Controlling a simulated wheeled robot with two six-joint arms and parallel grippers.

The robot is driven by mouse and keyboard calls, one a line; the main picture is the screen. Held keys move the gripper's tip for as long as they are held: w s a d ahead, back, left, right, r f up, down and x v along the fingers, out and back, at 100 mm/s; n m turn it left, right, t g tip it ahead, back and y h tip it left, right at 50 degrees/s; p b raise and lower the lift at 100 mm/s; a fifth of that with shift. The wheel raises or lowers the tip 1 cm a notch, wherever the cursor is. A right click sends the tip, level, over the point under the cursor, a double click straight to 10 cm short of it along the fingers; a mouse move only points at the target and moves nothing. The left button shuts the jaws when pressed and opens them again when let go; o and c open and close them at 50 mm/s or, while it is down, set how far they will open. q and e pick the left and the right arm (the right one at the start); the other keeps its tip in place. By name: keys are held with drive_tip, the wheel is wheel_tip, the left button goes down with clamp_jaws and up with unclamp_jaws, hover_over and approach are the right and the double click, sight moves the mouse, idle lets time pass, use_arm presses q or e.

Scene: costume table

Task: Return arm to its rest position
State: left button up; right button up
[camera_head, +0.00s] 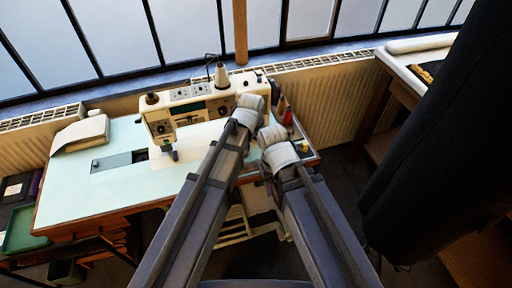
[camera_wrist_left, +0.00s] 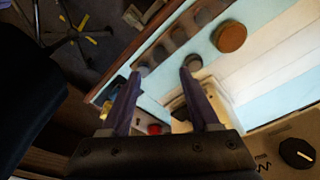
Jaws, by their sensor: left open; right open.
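My left arm reaches up the middle of the head view, and its gripper end (camera_head: 254,103) is over the right part of the sewing table, beside the sewing machine. In the left wrist view, the two dark fingers of my left gripper (camera_wrist_left: 163,80) are apart with nothing between them. My right gripper end (camera_head: 275,143) is just below and to the right of the left one, over the table's right end. It is open, its fingers mostly hidden by its pale wrist, and I see nothing held. The two wrists are very close together.
A cream sewing machine (camera_head: 188,110) stands on the pale blue table (camera_head: 105,182). Small round items, including a brown one (camera_wrist_left: 229,37), lie near the left gripper. A red item (camera_head: 287,118) is close right. A large black shape (camera_head: 435,130) fills the right side.

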use_arm(q)
drive_tip(key=s+a+g+y, duration=0.1)
drive_tip(key=s+a, duration=0.1)
drive_tip(key=s, duration=0.5)
drive_tip(key=s+a, duration=0.3)
drive_tip(key=s, duration=0.5)
drive_tip(key=shift+s+a+g+y, duration=0.15)
drive_tip(key=shift+a+g+y, duration=0.1)
drive_tip(key=shift+g+y, duration=0.15)
